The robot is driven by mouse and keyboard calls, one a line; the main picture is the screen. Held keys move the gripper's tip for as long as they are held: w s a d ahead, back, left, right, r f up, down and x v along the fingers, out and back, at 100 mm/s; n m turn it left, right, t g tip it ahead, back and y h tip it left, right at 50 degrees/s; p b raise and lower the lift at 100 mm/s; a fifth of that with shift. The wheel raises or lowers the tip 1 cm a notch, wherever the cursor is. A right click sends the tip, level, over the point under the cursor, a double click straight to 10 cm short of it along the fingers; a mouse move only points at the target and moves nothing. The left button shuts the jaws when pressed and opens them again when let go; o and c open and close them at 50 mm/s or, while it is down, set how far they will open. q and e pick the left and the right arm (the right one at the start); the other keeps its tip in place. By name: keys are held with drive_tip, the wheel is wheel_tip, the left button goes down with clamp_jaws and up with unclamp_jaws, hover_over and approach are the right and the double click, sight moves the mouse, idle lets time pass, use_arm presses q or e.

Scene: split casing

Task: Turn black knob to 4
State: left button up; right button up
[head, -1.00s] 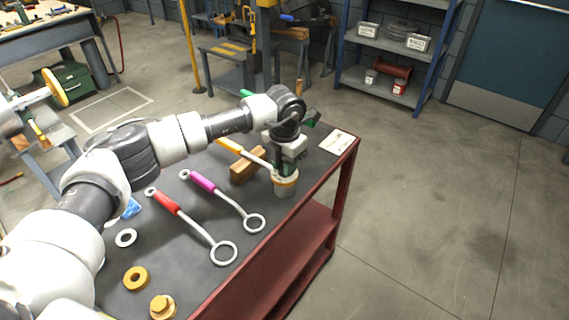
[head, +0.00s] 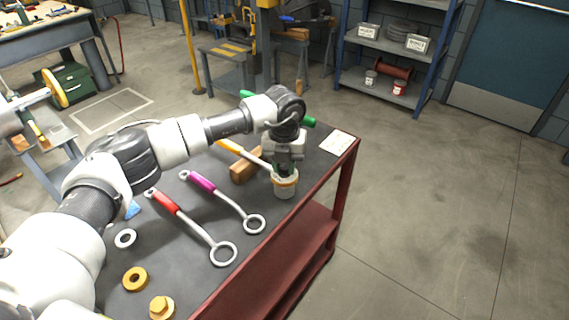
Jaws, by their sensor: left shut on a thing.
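I cannot make out a black knob or a number scale. My left gripper (head: 285,168) points down at the top of a small grey cylindrical casing (head: 285,189) with an orange band, near the table's right edge. The gripper is shut on the casing's upper part, which its fingers largely hide. A wrench with a yellow handle (head: 229,146) reaches to the casing; its ring end seems to lie around it, but I cannot tell for sure. My right gripper is not in view.
Red (head: 165,202) and purple (head: 203,181) ring wrenches lie on the dark table. A wooden block (head: 245,170) stands beside the casing. A white ring (head: 125,238), a brass ring (head: 135,279) and a brass nut (head: 162,307) lie at the front left. A card (head: 337,143) lies at the right corner.

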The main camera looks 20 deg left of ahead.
sight(284, 166)
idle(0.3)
use_arm(q)
drive_tip(key=o, duration=0.9)
drive_tip(key=shift+o, duration=0.2)
wheel_tip(284, 166, up, 11)
drive_tip(key=b, duration=0.1)
drive_tip(key=shift+f, duration=0.1)
